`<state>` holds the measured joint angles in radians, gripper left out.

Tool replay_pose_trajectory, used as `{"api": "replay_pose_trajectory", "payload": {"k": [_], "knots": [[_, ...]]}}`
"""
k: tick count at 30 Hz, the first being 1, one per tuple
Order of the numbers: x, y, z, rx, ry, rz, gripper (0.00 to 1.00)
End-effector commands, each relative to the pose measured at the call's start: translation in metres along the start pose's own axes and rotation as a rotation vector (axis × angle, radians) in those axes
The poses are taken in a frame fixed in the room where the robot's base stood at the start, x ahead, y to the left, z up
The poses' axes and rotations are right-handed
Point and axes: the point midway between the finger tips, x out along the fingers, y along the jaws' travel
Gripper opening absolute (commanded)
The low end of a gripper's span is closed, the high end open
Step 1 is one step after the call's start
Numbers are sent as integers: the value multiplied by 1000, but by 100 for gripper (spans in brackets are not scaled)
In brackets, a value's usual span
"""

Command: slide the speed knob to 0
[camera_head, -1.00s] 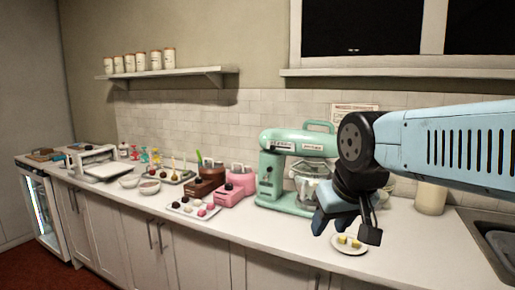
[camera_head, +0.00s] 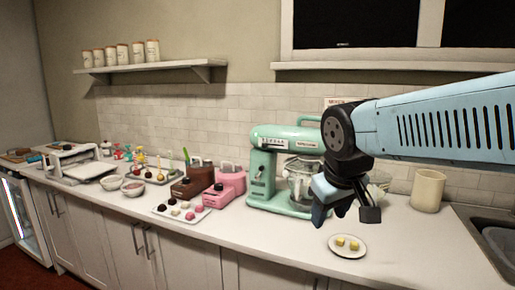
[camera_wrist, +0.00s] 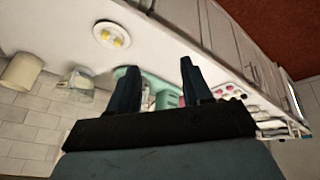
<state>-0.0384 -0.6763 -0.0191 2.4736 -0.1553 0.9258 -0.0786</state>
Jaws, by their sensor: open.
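The mint-green stand mixer (camera_head: 262,182) stands on the counter against the tiled wall. A dark strip with small marks (camera_head: 272,142) runs along the side of its head; the speed knob is too small to make out for certain. A metal bowl (camera_head: 300,185) sits under the head, partly hidden by my gripper. My gripper (camera_head: 346,212) hangs to the right of the mixer in the head view, its fingers apart and empty. In the wrist view my gripper's fingers (camera_wrist: 158,68) are spread, with part of the mint mixer (camera_wrist: 160,97) showing between them.
A plate with yellow pieces (camera_head: 347,252) lies on the counter below my gripper. A cream canister (camera_head: 428,190) and the sink (camera_head: 497,240) are to the right. A pink machine (camera_head: 224,188) and a tray of sweets (camera_head: 170,213) are left of the mixer.

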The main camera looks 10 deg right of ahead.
Motion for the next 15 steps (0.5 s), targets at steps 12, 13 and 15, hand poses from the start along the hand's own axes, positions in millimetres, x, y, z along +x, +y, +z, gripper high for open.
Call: {"api": "replay_pose_trajectory", "payload": {"k": [12,13,15], "knots": [[46,61,-85,-873,-332,393,49],[49,63,-94,-936,-355,422,49],[56,67,-117,-1086,-412,492,49]]}}
